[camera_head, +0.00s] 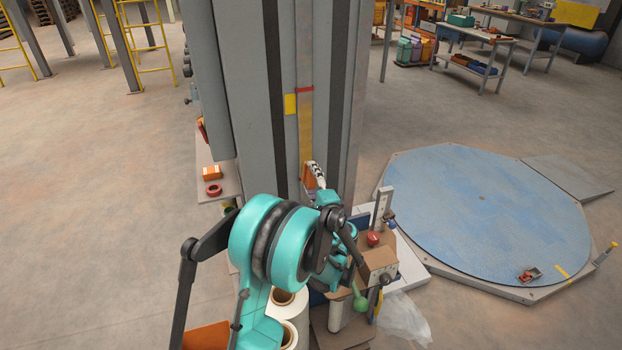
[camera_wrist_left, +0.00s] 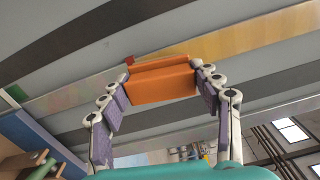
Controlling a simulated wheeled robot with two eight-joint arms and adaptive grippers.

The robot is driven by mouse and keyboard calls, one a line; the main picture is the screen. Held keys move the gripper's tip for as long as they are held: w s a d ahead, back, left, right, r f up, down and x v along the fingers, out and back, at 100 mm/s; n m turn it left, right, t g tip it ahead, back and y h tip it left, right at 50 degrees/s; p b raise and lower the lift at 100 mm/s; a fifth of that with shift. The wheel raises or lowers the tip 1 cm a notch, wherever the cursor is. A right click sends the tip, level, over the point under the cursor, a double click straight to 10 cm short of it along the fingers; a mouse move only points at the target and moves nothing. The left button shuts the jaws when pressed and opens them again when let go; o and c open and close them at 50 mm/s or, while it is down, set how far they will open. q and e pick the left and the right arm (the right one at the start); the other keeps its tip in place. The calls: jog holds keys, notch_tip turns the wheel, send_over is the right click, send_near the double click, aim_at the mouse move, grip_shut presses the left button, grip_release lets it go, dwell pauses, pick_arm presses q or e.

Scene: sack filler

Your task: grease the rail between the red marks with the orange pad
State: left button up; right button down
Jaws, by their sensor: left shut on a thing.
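The rail (camera_head: 306,60) is a narrow upright strip on the grey column. A red mark (camera_head: 304,89) crosses it high up, and an amber-yellow stretch (camera_head: 306,125) runs down from there towards my left gripper (camera_head: 315,176). In the left wrist view another red mark (camera_wrist_left: 129,61) shows beside the pad, and the amber stretch (camera_wrist_left: 235,42) extends right from it. My left gripper is shut on the orange pad (camera_wrist_left: 160,83), one finger on each side. The pad overlaps the rail's edge in view; I cannot tell whether it touches. My right gripper is out of view.
A yellow plate (camera_head: 290,104) sits beside the rail. A side shelf (camera_head: 230,185) holds an orange box (camera_head: 212,172) and a red ring (camera_head: 213,190). A brown machine with a red button (camera_head: 373,239) stands close below right. A blue round platform (camera_head: 480,210) lies at right.

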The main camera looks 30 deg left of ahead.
aim_at(312, 180)
pick_arm(q)
jog(key=shift+v, duration=2.85)
jog(key=shift+v, duration=1.5)
